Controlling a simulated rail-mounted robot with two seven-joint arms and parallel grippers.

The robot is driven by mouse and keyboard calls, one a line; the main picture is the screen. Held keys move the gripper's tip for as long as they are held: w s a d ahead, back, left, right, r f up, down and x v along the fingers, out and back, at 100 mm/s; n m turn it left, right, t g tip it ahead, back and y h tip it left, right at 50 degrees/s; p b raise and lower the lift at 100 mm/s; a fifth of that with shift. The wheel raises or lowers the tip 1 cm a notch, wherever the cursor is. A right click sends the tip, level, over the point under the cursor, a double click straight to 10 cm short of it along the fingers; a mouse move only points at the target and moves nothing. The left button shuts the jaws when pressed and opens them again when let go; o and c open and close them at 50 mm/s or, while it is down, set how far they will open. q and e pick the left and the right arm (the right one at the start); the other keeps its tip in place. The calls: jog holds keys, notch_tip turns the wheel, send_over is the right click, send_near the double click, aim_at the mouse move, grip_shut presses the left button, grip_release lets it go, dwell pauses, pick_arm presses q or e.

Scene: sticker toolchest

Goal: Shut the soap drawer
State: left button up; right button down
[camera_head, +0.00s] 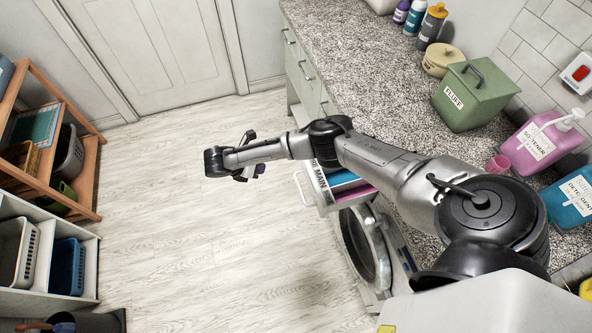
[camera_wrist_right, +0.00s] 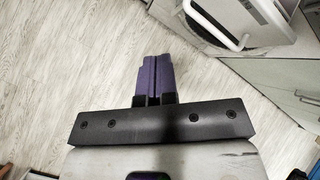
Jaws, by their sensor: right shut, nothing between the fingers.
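The soap drawer (camera_head: 322,193) is pulled out from the washing machine. It has a white front with a loop handle and a "MAIN" label, and blue and pink show inside it. Part of it is hidden behind my right arm. In the right wrist view the white drawer handle (camera_wrist_right: 218,28) is at the upper right. My right gripper (camera_head: 258,169), with purple fingertips, is shut and empty. It is over the floor to the left of the drawer, apart from it; the fingers also show in the right wrist view (camera_wrist_right: 157,62). My left gripper is not in view.
The washing machine's round door (camera_head: 365,247) shows below the drawer. A speckled countertop (camera_head: 345,50) holds a green box (camera_head: 475,95), bottles and a pink softener jug (camera_head: 540,142). Shelves with baskets stand at the left. The floor (camera_head: 200,250) between is clear.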

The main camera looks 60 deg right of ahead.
jog(key=s+n+g, duration=0.1)
jog(key=n, duration=0.1)
jog(key=n+g+b, duration=0.1)
jog(key=n, duration=0.6)
send_near(304, 171)
jog(key=f, duration=0.3)
jog(key=shift+s+d+f, duration=0.15)
jog(key=shift+s+f, duration=0.05)
jog(key=shift+s, duration=0.2)
jog(key=shift+s+d+f+p, duration=0.1)
jog(key=shift+s+d+p, duration=0.5)
jog(key=shift+s+d, duration=0.5)
jog(key=shift+s+d+f, duration=0.1)
jog(key=shift+s+d, duration=0.2)
jog(key=shift+d, duration=0.15)
